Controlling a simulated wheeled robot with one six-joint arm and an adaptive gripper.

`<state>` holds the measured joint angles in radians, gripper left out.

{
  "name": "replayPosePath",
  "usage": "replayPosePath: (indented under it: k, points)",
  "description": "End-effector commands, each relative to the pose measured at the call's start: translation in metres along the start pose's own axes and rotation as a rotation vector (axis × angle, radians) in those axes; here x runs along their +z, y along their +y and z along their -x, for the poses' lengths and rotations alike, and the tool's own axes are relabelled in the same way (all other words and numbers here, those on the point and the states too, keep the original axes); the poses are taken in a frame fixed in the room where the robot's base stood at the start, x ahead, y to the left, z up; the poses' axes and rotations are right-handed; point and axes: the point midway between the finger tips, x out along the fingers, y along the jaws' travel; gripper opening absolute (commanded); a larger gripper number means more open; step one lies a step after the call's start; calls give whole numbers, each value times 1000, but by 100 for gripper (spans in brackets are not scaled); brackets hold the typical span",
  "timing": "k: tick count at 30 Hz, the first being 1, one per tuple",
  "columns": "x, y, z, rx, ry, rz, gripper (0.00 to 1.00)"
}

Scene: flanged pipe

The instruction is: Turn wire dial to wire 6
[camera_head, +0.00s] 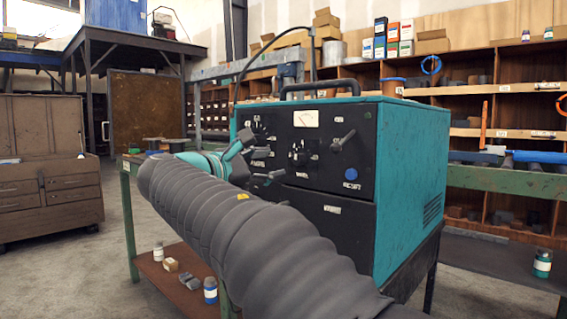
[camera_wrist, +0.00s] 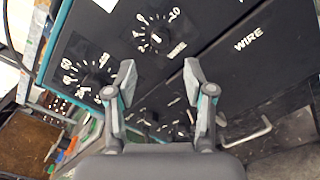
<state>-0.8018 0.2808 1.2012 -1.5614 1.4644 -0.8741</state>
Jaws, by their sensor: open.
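The teal welding machine (camera_head: 412,190) has a black front panel with several controls. A black dial (camera_head: 300,153) with white marks sits mid-panel below a white meter (camera_head: 306,118); it also shows in the wrist view (camera_wrist: 156,38), with numbers up to 10 and a small label too blurred to read surely. Its pointer setting cannot be read. Another numbered dial (camera_wrist: 87,77) lies to its left in the wrist view. My gripper (camera_head: 262,155) is open in front of the panel's left part. In the wrist view my gripper (camera_wrist: 160,78) has its fingers wide apart, with nothing between them.
A lever-like knob (camera_head: 343,140) and a blue button (camera_head: 351,174) are on the panel's right. A dark lower panel is labelled WIRE (camera_wrist: 248,38) in the wrist view. A black handle (camera_head: 318,87) tops the machine. Shelves (camera_head: 480,205) stand behind; a brown cabinet (camera_head: 45,175) stands left.

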Motion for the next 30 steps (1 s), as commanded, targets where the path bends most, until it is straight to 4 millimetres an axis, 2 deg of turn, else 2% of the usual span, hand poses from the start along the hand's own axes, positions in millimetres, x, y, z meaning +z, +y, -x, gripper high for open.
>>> replayPosePath:
  k: [3,9,23,25,26,30]
  points:
    - [0,0,19,2,1,0,53]
    - [0,0,33,1,0,0,53]
    - [-1,1,34,5,4,-39,53]
    - [-10,2,34,8,46,-103,53]
    - [-22,-2,35,-2,83,-131,53]
    - [-86,-38,42,-87,250,-193,53]
